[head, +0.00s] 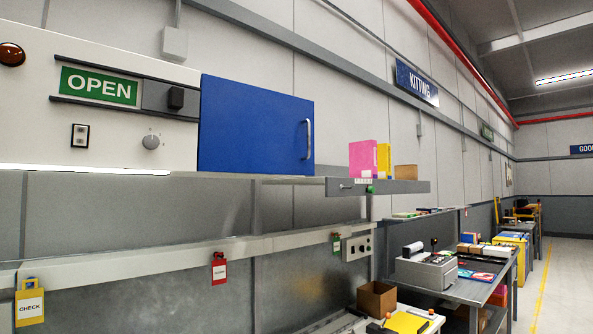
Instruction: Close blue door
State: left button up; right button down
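A flat blue door (250,125) with a pale vertical handle (309,139) near its right edge is at the left centre of the head view. It is beside a cream panel (120,125) bearing a green OPEN sign (98,86). The door face appears to run roughly along the line of the wall. No opening or interior shows around it, so I cannot tell how far it stands open. Neither of my grippers is in view.
A grey shelf (400,187) holds a pink binder (363,158) and a yellow binder (384,159). A red tag (219,268) and a yellow CHECK tag (30,302) hang below. A cluttered table (505,270) stands at right. The floor (565,285) beyond is clear.

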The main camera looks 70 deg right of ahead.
aim_at(242, 127)
jog(key=u, duration=0.2)
jog(key=k, duration=0.3)
jog(key=z, duration=0.95)
jog(key=i, duration=0.7)
jog(key=z, duration=0.75)
jog(key=i, duration=0.55)
jog(key=u, duration=0.1)
